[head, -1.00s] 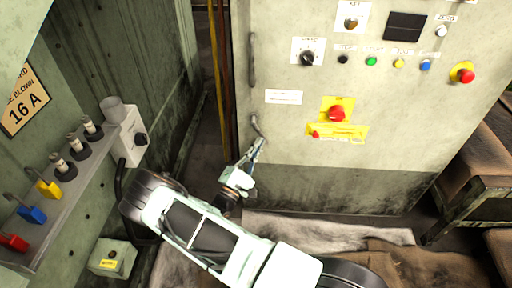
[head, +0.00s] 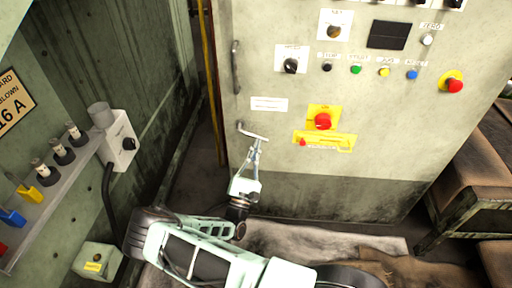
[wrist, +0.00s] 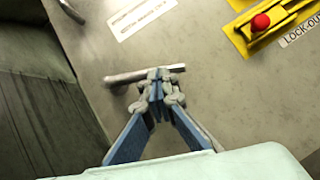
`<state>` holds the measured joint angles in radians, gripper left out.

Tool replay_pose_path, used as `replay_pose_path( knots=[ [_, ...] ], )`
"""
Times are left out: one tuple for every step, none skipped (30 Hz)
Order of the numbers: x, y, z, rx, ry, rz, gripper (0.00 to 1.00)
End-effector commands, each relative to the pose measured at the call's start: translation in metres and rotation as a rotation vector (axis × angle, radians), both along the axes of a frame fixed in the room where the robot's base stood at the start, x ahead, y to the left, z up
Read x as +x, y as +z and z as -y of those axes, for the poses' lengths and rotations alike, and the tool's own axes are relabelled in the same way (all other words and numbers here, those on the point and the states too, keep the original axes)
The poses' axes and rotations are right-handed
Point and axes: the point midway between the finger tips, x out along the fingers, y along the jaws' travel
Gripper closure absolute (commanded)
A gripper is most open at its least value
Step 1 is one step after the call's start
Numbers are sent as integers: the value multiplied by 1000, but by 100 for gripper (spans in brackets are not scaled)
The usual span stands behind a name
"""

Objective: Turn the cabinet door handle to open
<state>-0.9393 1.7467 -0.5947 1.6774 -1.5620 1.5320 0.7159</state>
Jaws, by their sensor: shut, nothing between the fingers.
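The cabinet door (head: 270,60) is a pale grey panel and looks closed. Its lever handle (head: 250,132) sits low near the left edge and lies nearly level, tilting slightly down to the right in the head view. In the wrist view the lever (wrist: 125,77) runs sideways behind my fingertips. My gripper (head: 257,142) is at the lever's right part, coming from below. In the wrist view its fingertips (wrist: 157,80) are shut together with nothing between them, overlapping the lever. I cannot tell whether they touch it.
A vertical grab bar (head: 236,67) is above the lever. A yellow lock-out plate with a red button (head: 323,121) is to the right. The side wall with a shelf of plugs (head: 60,165) stands left. A brown bench (head: 465,165) is at right.

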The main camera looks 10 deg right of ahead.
Motion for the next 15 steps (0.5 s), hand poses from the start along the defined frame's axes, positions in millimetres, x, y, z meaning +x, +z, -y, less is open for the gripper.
replay_pose_path(
  knots=[
    [-1,5,2,-1,-1,0,100],
    [-1,6,3,-1,-1,0,100],
    [-1,7,4,-1,-1,0,100],
    [-2,8,4,0,-1,1,100],
    [-2,9,5,0,-1,1,100],
    [-2,10,6,0,-1,1,100],
    [-2,11,6,0,-1,1,100],
    [-2,12,7,0,-1,1,100],
    [-3,13,7,0,-1,1,100],
    [-3,14,8,1,-1,0,100],
    [-3,15,8,1,-1,0,100],
    [-3,16,9,1,0,0,100],
    [-3,16,9,1,0,0,100],
    [-3,17,9,1,0,0,100],
    [-3,17,10,1,0,0,100]
  ],
)
